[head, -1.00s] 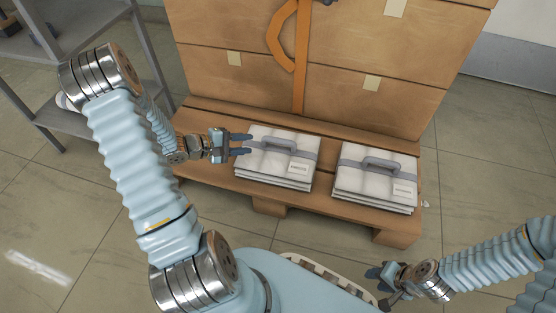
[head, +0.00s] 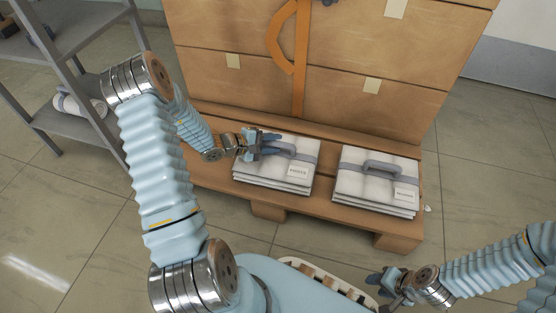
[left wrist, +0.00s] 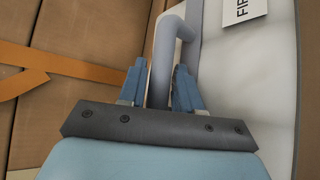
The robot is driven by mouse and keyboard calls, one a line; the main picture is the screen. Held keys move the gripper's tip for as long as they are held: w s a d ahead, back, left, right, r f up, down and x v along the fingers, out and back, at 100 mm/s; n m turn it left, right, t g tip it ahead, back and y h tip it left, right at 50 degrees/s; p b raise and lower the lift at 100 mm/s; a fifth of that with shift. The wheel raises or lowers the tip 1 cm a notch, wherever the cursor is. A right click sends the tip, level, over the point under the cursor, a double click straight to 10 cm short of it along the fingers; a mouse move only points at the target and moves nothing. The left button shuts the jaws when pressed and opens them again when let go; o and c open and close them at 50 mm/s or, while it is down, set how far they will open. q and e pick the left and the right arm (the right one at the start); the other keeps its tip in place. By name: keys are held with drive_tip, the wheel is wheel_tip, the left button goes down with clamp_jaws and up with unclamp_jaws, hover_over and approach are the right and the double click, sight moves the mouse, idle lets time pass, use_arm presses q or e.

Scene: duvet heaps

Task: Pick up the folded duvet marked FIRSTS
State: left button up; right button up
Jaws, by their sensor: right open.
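The folded duvet marked FIRSTS (head: 262,172) is a white stack with a grey strap, lying on the left of the pallet. My left gripper (head: 271,143) is at the left end of this handle. In the left wrist view its blue fingers (left wrist: 161,88) are apart on either side of the handle (left wrist: 163,60). My right gripper (head: 379,283) is open and empty at the lower right, away from the duvets.
A second folded duvet (head: 375,190) with a similar handle lies to the right on the same wooden pallet (head: 325,207). Large brown boxes (head: 400,50) with an orange strap stand behind. A grey shelf (head: 75,45) is at the left.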

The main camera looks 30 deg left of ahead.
use_arm(q)
clamp_jaws()
idle(1.2)
